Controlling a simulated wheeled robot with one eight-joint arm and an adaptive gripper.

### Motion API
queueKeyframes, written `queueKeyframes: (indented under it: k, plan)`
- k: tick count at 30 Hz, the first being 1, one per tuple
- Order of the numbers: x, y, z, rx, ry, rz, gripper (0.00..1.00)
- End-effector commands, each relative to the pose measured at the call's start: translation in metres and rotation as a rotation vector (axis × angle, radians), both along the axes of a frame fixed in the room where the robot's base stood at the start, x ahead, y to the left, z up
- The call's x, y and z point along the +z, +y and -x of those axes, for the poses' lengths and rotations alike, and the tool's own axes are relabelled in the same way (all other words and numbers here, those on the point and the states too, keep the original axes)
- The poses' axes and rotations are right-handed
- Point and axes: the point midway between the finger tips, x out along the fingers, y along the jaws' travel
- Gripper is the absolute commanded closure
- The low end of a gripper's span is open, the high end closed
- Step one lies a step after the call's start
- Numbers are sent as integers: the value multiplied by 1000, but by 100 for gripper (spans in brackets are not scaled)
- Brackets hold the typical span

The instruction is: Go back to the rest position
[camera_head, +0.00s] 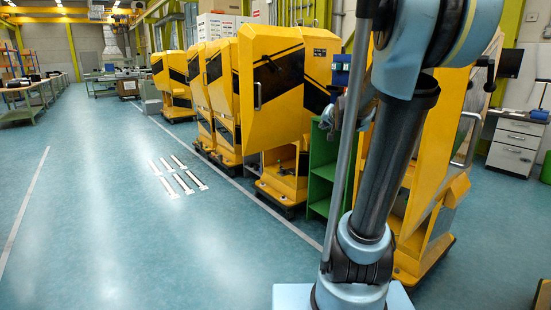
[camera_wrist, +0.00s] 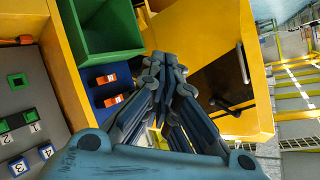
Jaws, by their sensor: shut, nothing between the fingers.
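My gripper (camera_wrist: 166,60) shows in the wrist view with its dark fingers together at the tips and nothing between them. It is in front of a yellow machine (camera_wrist: 210,35), between a green bin (camera_wrist: 105,25) on the left and an open yellow door (camera_wrist: 240,60) with a handle on the right. In the head view my own arm covers much of the right half, and I cannot make out my gripper clearly there.
Left in the wrist view is a grey panel (camera_wrist: 20,105) with numbered tiles; a blue panel with orange pieces (camera_wrist: 110,99) is beside it. In the head view, yellow machines (camera_head: 270,85) stand right of centre, beside a green cabinet (camera_head: 322,165). The blue floor (camera_head: 100,210) is open left, with white strips.

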Motion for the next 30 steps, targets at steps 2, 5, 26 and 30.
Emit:
queueKeyframes:
  k: [2,5,26,30]
  plan:
    - [-19,13,31,46,69,35,100]
    - [-43,24,69,100,160,81,100]
    - [-211,22,344,337,804,391,100]
    - [-225,15,371,348,873,421,100]
